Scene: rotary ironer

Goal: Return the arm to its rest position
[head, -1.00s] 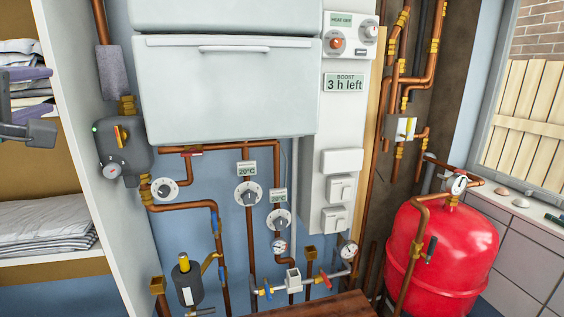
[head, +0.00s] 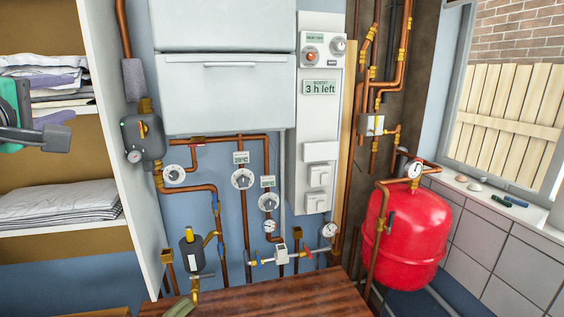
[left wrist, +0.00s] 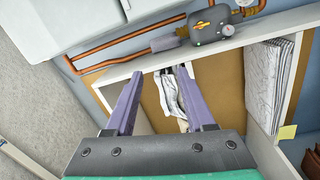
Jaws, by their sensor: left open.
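My left gripper (head: 50,131) is at the left edge of the head view, in front of the open linen shelves. In the left wrist view its two purple fingers (left wrist: 158,74) stand apart with nothing between them. Behind the fingers are folded linens on a shelf, apart from the gripper as far as I can tell. My right gripper is in neither view.
The shelf unit (head: 118,150) holds folded linens (head: 60,203). A white boiler (head: 230,92), copper pipes, dials and a red tank (head: 405,238) line the wall. A wooden tabletop (head: 270,298) lies at the bottom. A window sill is at right.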

